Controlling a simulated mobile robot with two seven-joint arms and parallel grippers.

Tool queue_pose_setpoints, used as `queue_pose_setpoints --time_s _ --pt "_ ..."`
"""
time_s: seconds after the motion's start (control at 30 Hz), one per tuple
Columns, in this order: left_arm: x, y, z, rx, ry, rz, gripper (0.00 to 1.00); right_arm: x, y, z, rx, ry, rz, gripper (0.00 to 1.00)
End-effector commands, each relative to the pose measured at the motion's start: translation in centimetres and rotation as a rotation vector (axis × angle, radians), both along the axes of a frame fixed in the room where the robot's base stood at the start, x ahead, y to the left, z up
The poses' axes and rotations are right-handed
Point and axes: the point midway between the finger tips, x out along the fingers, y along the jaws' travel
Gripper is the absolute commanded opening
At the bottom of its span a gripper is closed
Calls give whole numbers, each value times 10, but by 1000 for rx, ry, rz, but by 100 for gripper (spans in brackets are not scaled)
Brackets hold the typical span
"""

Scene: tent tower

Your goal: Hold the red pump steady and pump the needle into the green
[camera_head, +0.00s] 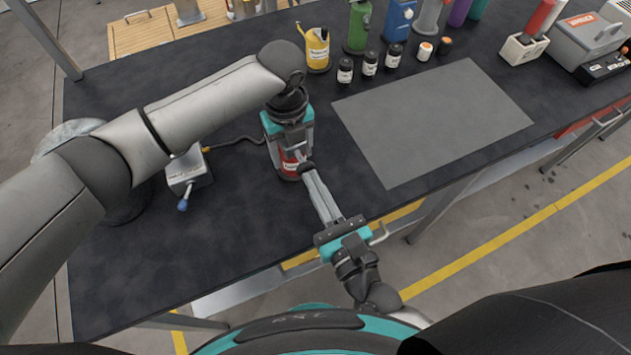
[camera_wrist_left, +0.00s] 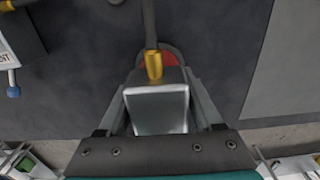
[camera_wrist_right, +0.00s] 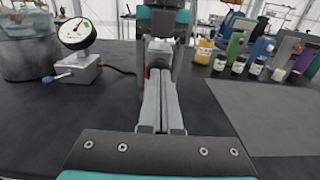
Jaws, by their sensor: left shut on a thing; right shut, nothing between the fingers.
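The red pump (camera_head: 290,165) stands upright on the dark bench near its front edge. My left gripper (camera_head: 289,138) comes down on it from above and is shut on its top. In the left wrist view a grey metal block (camera_wrist_left: 158,108) with a gold fitting (camera_wrist_left: 153,65) sits between the fingers, with a red part behind. My right gripper (camera_head: 308,172) is shut and empty, its fingertips close to the pump's front side; contact cannot be told. The white-faced gauge (camera_wrist_right: 76,32) shows in the right wrist view; its needle is too small to read.
A grey box (camera_head: 188,170) with a blue-tipped lever stands left of the pump, and a dark hose runs between them. Small bottles (camera_head: 370,64), a yellow can (camera_head: 317,50) and a green bottle (camera_head: 358,25) stand behind. A grey mat (camera_head: 430,115) lies clear to the right.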

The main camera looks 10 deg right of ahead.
Motion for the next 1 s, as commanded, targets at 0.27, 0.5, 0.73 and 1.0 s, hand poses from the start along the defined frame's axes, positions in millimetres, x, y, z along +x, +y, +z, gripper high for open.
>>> queue_pose_setpoints --time_s 0.27,0.5,0.73,1.0 --pt "-1 0 -1 1 3 0 0 25 8 1 2 -3 -2 0" --pt "-2 -1 -1 -1 5 -3 0 30 9 0 0 -1 -1 0" --pt "-4 -2 -1 -2 9 -6 0 26 7 0 -1 -1 -1 0" --pt "-3 -2 -1 -2 9 -5 0 -21 -6 -2 -3 5 5 0"
